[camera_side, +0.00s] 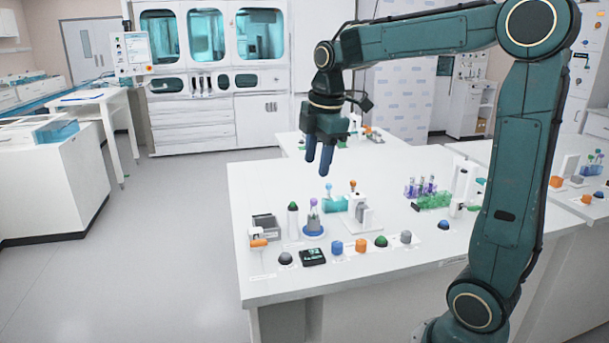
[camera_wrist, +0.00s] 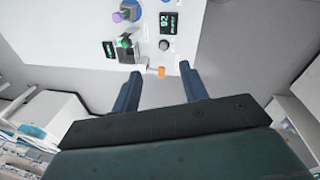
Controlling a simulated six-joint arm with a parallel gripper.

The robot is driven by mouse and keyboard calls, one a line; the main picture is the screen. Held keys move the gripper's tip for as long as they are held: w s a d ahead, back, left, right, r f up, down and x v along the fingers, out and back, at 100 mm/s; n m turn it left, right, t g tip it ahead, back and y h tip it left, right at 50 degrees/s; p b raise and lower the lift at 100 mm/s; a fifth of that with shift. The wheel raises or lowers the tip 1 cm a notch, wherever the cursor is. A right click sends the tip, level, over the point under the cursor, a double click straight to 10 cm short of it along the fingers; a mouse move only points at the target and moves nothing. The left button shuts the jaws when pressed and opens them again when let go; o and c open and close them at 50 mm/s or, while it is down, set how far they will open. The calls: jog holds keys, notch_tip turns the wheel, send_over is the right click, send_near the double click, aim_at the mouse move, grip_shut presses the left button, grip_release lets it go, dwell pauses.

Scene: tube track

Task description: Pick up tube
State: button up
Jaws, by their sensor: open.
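My gripper (camera_side: 317,162) hangs above the white bench in the side view, fingers pointing down, apart and empty. It also shows in the wrist view (camera_wrist: 160,95), with a clear gap between the fingers. A purple-topped tube (camera_side: 313,217) stands upright in a round blue base, below my gripper in the picture. Several purple-capped tubes (camera_side: 422,187) stand in a green rack (camera_side: 435,201) further right. A small orange-ended piece (camera_side: 258,243) lies by a grey box at the left; whether it is a tube I cannot tell. My gripper touches none of these.
The white bench (camera_side: 330,285) carries a grey box (camera_side: 265,228), a black display (camera_side: 312,256) and several coloured knobs along its front. A white device (camera_side: 362,212) stands mid-bench. In the wrist view, an orange piece (camera_wrist: 160,71) lies near the bench edge.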

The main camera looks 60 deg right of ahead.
aim_at(314, 199)
jog(key=w+d+f+n+g, duration=0.2)
jog(key=w+d+f+n, duration=0.3)
jog(key=d, duration=0.5)
jog(key=shift+w+d+n+y, duration=0.25)
jog(key=shift+w+n+y, duration=0.05)
jog(key=shift+w+n, duration=0.4)
jog(key=shift+f, duration=0.15)
jog(key=shift+f, duration=6.8)
jog(key=c, duration=0.9)
jog(key=shift+r, duration=0.1)
notch_tip(314, 199, up, 20)
jog(key=shift+f, duration=0.1)
